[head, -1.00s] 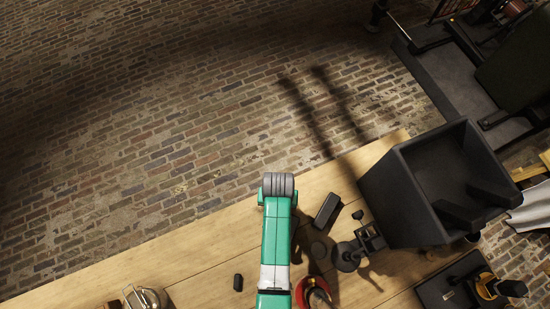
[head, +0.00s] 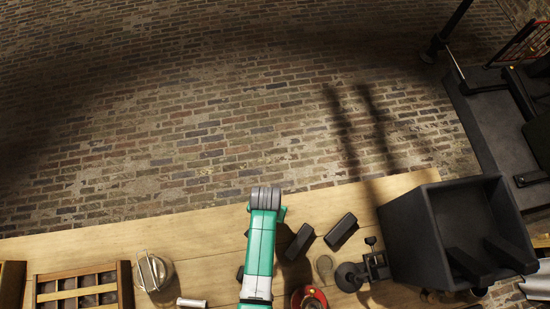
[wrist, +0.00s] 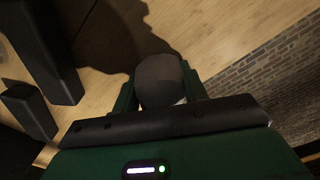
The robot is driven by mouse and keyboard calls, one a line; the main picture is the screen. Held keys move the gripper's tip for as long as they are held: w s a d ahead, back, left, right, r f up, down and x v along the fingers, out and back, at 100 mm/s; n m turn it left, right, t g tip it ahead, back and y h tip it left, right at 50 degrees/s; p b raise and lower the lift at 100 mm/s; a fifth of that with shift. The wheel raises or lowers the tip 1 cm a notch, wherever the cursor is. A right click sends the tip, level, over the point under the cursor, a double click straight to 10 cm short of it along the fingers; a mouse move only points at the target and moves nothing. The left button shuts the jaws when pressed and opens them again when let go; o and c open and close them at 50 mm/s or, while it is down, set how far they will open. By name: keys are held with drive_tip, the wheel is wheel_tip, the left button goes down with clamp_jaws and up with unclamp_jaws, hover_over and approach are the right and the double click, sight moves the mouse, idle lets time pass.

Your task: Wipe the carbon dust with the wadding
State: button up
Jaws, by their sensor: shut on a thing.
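In the wrist view my gripper (wrist: 160,88) has its two green fingers on either side of a rounded dark grey piece (wrist: 159,78), which I take for the wadding. The fingers are shut on it, and a bit of white shows at its lower edge. It is over the pale wooden bench top; I cannot tell whether it touches the wood. A dark patch (wrist: 112,38) lies on the wood beyond it; I cannot tell whether this is carbon dust or shadow. In the head view my green arm hides the gripper and the wadding.
Two dark blocks (head: 300,241) (head: 341,231) lie right of my arm. Further right are a black stand (head: 376,262) and a large black open box (head: 455,235). A glass jar (head: 152,271) and a wooden divided tray (head: 80,291) stand left.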

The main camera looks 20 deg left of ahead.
sight(297, 211)
drive_tip(key=shift+s+a, duration=0.4)
drive_tip(key=shift+a, duration=0.3)
drive_tip(key=shift+s+a+r+p, duration=0.2)
drive_tip(key=shift+a+p, duration=0.1)
drive_tip(key=shift+p, duration=0.2)
drive_tip(key=shift+w+d+f, duration=0.2)
drive_tip(key=shift+d+f, duration=0.05)
drive_tip(key=shift+w+d+r, duration=0.1)
drive_tip(key=shift+w+d, duration=0.35)
drive_tip(key=shift+d, duration=0.5)
drive_tip(key=shift+w+d, duration=0.5)
drive_tip(key=shift+d, duration=0.4)
drive_tip(key=shift+w+d+r, duration=0.1)
drive_tip(key=shift+w+d, duration=0.35)
drive_tip(key=shift+d, duration=0.5)
drive_tip(key=shift+w+d+f+b, duration=0.15)
drive_tip(key=shift+d+f+b, duration=0.05)
drive_tip(key=shift+d+b, duration=0.15)
drive_tip(key=shift+w+d+r, duration=0.1)
drive_tip(key=shift+w+d, duration=0.25)
drive_tip(key=shift+d, duration=0.35)
drive_tip(key=shift+w+d, duration=0.3)
drive_tip(key=shift+d, duration=0.35)
drive_tip(key=shift+w+d, duration=0.15)
drive_tip(key=shift+d, duration=0.2)
drive_tip(key=shift+w+d+r, duration=0.1)
drive_tip(key=shift+w+d, duration=0.05)
drive_tip(key=shift+d, duration=0.15)
wheel_tip(297, 211, up, 8)
drive_tip(key=p, duration=0.7)
